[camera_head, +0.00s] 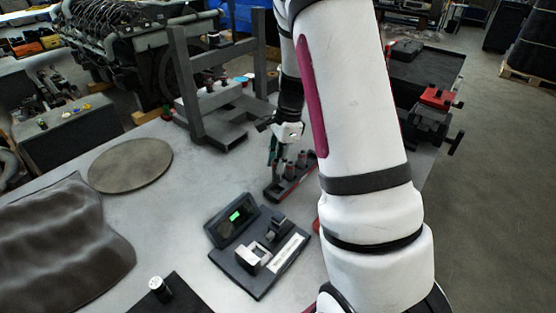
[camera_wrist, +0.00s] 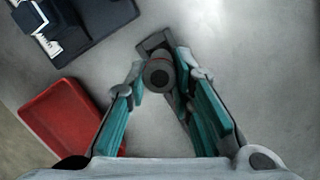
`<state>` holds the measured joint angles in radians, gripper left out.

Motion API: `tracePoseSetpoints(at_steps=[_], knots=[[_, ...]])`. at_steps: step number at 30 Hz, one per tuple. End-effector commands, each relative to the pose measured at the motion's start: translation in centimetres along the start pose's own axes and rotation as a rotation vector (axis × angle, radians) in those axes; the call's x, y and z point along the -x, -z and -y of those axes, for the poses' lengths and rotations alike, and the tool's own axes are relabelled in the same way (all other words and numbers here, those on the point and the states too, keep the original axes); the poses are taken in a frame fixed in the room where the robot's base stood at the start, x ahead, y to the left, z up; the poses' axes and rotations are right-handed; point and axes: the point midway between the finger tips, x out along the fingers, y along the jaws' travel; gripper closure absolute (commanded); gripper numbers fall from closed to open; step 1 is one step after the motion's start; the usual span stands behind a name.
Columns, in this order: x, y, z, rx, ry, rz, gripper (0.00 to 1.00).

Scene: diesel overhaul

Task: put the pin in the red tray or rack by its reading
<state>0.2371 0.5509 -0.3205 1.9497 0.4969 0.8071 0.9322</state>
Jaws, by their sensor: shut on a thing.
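My gripper (camera_wrist: 160,66) is shut on a grey cylindrical pin (camera_wrist: 159,76) with a red ring, seen end-on in the wrist view. In the head view my gripper (camera_head: 276,150) is at the narrow dark rack (camera_head: 283,188), where several grey pins stand. The rack also shows behind the held pin in the wrist view (camera_wrist: 152,42); I cannot tell whether the pin is seated in it. The red tray (camera_wrist: 62,116) lies at the left in the wrist view, mostly hidden by my arm in the head view. The gauge (camera_head: 235,219) has a green display, too small to read.
The gauge base (camera_head: 258,275) stands in front of the rack. A silver-topped cylinder (camera_head: 157,284) is on a dark mat at the front. A grey frame (camera_head: 190,90) rises behind the rack. A round plate (camera_head: 130,165) lies left. Bare table lies between plate and gauge.

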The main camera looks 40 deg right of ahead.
Motion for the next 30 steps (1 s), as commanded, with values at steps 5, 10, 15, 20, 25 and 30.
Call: tracePoseSetpoints(at_steps=[5, 10, 15, 20, 25, 30], knots=[[-0.5, 0.1, 0.0, -0.001, 0.0, 0.001, 1.0], [-0.5, 0.1, 0.0, -0.001, 0.0, 0.0, 1.0], [-0.5, 0.1, 0.0, -0.001, 0.0, 0.0, 1.0], [-0.7, 0.1, 0.0, -0.001, 0.0, 0.0, 1.0], [-1.1, 0.2, 0.0, -0.002, 0.0, 0.0, 1.0], [-1.6, 0.3, 0.1, -0.002, 0.0, 0.0, 1.0]])
